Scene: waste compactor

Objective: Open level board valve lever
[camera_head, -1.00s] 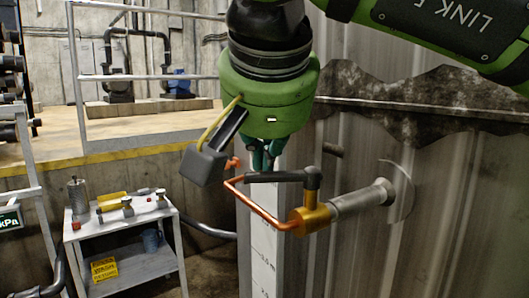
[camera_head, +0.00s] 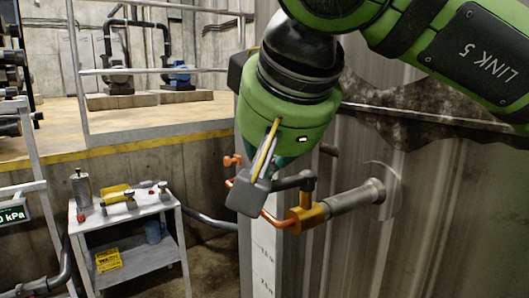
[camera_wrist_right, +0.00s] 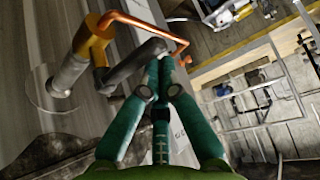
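The valve has a gold body (camera_head: 306,215) on a grey pipe stub from the metal wall. It also shows in the right wrist view (camera_wrist_right: 92,42). Its dark lever (camera_head: 290,182) lies roughly level, and my gripper's camera housing hides its left end. A copper tube (camera_head: 277,217) runs from the valve body towards the white level board (camera_head: 263,262). My right gripper (camera_wrist_right: 163,66) has its teal fingers together at the tips, right by the dark lever (camera_wrist_right: 130,64). I cannot tell whether the tips touch the lever. My left gripper is not in view.
A small cart (camera_head: 138,275) with tools stands at the lower left. A raised platform with a yellow edge (camera_head: 120,143) and railings lies behind it. The corrugated metal wall (camera_head: 430,210) fills the right side, close to my right arm.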

